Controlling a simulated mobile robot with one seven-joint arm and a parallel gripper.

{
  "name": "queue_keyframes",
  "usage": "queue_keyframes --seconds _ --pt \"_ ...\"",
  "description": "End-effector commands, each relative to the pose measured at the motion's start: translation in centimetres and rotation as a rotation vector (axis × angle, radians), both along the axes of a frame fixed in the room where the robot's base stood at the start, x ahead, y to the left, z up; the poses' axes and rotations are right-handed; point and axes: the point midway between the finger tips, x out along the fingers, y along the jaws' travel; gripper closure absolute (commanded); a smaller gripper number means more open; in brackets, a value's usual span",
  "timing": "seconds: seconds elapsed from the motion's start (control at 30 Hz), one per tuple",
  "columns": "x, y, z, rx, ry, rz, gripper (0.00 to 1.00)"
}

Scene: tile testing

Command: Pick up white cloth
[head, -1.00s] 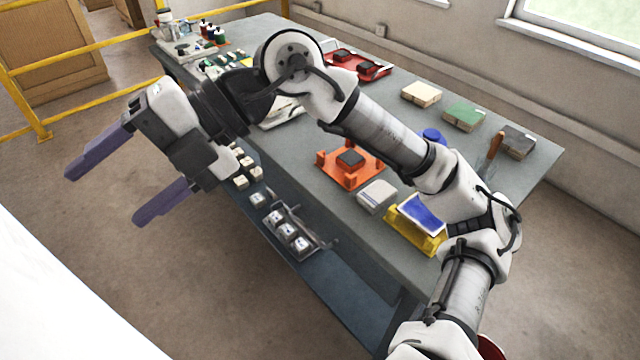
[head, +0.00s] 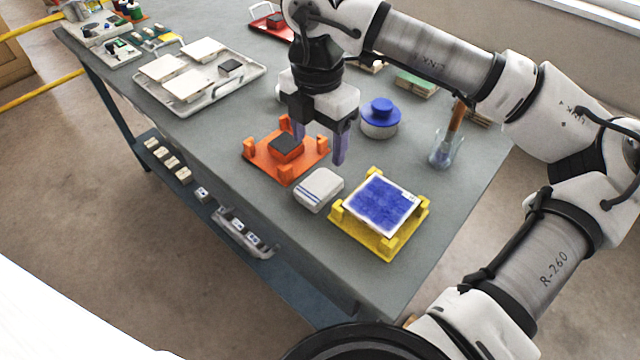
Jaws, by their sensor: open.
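The white cloth (head: 319,188) is a folded pad with blue stripes on its near side. It lies on the grey table between the orange fixture and the yellow fixture. My gripper (head: 319,148) points down with its two purple fingers apart and nothing seen between them. In the picture it is just above and behind the cloth, beside the orange fixture. I cannot tell exactly how high its fingertips are above the table.
An orange fixture (head: 259,166) holds a dark block. A yellow fixture (head: 386,247) holds a blue tile (head: 381,204). A blue-lidded jar (head: 380,118) and a glass beaker with a brush (head: 443,152) stand behind. A tray (head: 213,98) with white tiles is at left.

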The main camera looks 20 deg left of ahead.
Motion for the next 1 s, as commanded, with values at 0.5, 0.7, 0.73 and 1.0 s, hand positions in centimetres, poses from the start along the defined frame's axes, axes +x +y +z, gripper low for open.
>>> queue_keyframes --seconds 0.5,0.7,0.73,1.0 --pt "0.1 0.1 -6.2 0.003 0.004 0.002 0.33" --pt "0.3 0.2 -9.0 0.003 0.004 0.002 0.33" --pt "0.3 0.2 -9.4 0.003 0.004 0.002 0.33" --pt "0.3 0.2 -10.7 0.003 0.0 0.002 0.33"
